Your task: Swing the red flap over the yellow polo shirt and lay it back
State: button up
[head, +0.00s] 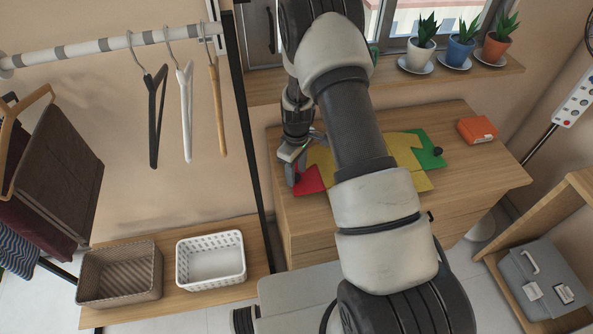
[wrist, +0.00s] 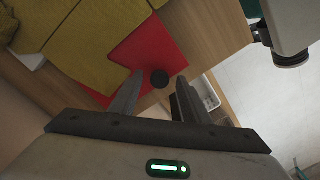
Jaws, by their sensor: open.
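The yellow polo shirt (head: 405,150) lies spread on a folding board on the wooden dresser, largely hidden behind my arm in the head view. The red flap (head: 310,180) is flat at the board's left, partly under the shirt; it also shows in the wrist view (wrist: 142,50). A round black knob (wrist: 159,79) stands near the red flap's outer edge. My gripper (head: 296,174) is over that edge, fingers pointing down. In the wrist view my gripper (wrist: 159,76) is open, with the knob seen between its fingertips; I cannot tell whether they touch it.
A green flap (head: 428,150) with its own black knob is at the board's right. An orange box (head: 477,129) sits at the dresser's right. Potted plants (head: 420,48) line the windowsill behind. A white basket (head: 211,260) and a brown basket (head: 120,272) stand on a low shelf.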

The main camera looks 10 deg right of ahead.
grip_shut()
jog(key=shift+d+r, duration=0.1)
